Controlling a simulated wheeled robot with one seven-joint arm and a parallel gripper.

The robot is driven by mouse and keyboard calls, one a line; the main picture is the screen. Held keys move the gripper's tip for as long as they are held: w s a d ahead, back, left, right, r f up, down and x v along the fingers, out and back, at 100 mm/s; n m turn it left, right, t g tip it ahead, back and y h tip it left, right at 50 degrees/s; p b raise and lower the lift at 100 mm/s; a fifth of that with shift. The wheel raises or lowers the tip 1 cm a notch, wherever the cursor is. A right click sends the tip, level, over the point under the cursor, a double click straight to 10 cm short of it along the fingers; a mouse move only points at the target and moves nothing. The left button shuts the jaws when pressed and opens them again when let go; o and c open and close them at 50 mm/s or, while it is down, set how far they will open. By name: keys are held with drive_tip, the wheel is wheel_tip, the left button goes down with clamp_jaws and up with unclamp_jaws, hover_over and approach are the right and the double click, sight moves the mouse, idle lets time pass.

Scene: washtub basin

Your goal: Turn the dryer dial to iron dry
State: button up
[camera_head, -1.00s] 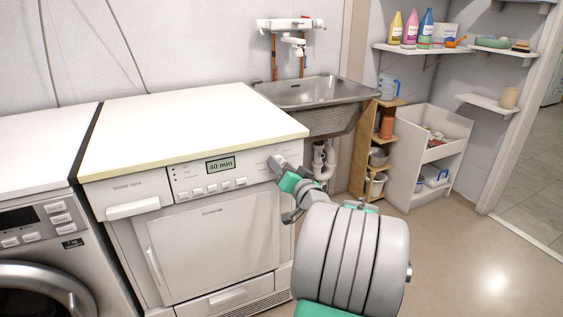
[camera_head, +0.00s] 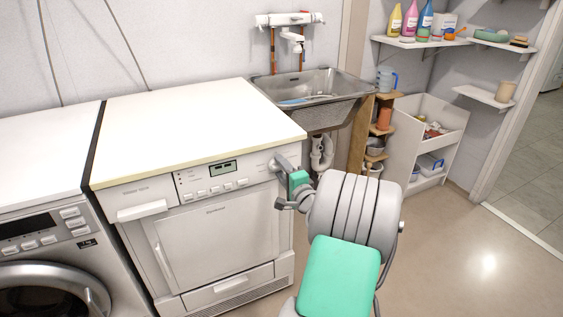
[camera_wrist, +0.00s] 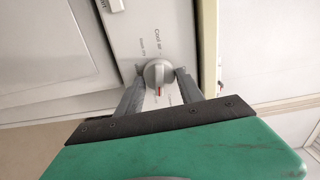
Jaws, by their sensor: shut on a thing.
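The white dryer (camera_head: 215,240) stands in the middle of the head view, with a control panel along its front top. Its round pale grey dial (camera_wrist: 157,73) shows in the wrist view between my fingers. A red mark on the dial points down in that picture, toward my wrist. "Cool air" is printed above the dial; a smaller label beside it is too blurred to read surely. My gripper (camera_head: 280,165) is at the right end of the panel, and it also shows in the wrist view (camera_wrist: 158,80), shut on the dial with one finger each side. The dial is hidden in the head view.
A washing machine (camera_head: 45,250) stands to the left of the dryer. A small display (camera_head: 223,168) and several buttons sit left of the dial. A metal sink (camera_head: 315,90) is behind on the right, with shelves (camera_head: 425,42) beyond. The floor (camera_head: 470,260) at right is clear.

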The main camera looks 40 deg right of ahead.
drive_tip(key=m+p, duration=0.2)
drive_tip(key=m, duration=0.1)
drive_tip(key=shift+p, duration=0.3)
drive_tip(key=shift+f+m, duration=0.1)
drive_tip(key=shift+m, duration=0.4)
drive_tip(key=o, duration=1.4)
drive_tip(key=v, duration=0.7)
drive_tip(key=shift+s+a, duration=0.2)
drive_tip(key=shift+s, duration=0.15)
